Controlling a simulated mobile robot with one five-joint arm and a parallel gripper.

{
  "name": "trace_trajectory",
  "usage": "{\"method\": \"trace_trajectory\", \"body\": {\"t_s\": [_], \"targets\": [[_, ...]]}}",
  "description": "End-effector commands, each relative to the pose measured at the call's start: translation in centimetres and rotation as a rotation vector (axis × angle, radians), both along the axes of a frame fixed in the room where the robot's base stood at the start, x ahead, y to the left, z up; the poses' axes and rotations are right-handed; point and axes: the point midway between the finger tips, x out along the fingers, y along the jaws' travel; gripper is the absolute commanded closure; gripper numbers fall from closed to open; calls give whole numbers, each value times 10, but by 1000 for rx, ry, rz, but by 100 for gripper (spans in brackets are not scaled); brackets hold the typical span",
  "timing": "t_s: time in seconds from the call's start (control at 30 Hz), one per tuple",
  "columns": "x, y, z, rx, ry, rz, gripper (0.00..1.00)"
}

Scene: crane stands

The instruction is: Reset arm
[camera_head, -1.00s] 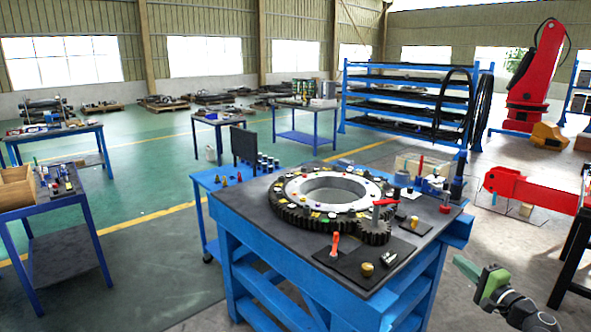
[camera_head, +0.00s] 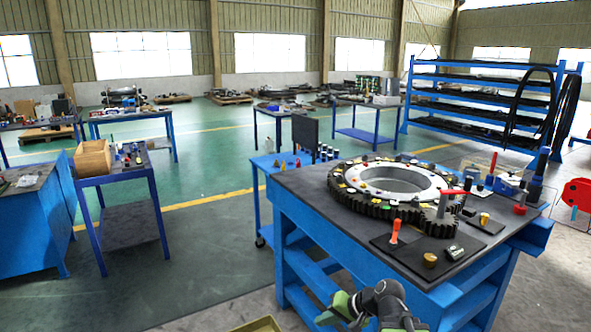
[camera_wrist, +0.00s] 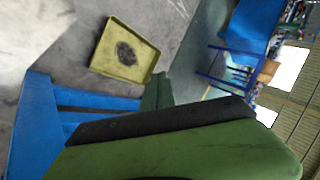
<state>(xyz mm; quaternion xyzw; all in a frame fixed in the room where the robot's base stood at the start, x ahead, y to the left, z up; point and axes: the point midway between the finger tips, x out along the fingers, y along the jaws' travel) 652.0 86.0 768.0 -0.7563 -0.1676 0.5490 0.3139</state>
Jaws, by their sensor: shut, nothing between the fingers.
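My gripper (camera_head: 334,309), with green fingers, is low in the head view, in front of the blue workbench (camera_head: 300,238). It is shut and empty. In the wrist view, one green finger of my gripper (camera_wrist: 185,150) fills the lower part of the picture. The gripper is apart from the objects on the bench top.
The bench bears a large black ring gear (camera_head: 345,203), an orange-handled tool (camera_head: 395,232) and small parts. A yellow tray (camera_wrist: 145,63) with a dark patch lies on the floor. A blue side table (camera_head: 118,178) stands left, with open green floor between.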

Motion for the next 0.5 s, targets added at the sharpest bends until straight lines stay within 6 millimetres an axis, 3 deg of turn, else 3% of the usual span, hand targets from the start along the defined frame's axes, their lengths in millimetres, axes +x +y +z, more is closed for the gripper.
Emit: {"method": "trace_trajectory", "body": {"t_s": [0.03,0.13,0.23,0.3,0.4,0.5], "targets": [[-13,14,-23,-90,31,66,100],[-33,13,-50,-269,91,153,100],[-49,-13,-66,-437,154,193,100],[-59,-41,-72,-550,206,199,100],[-76,-85,-76,-708,294,211,100],[-79,-86,-36,-703,304,215,100]]}}
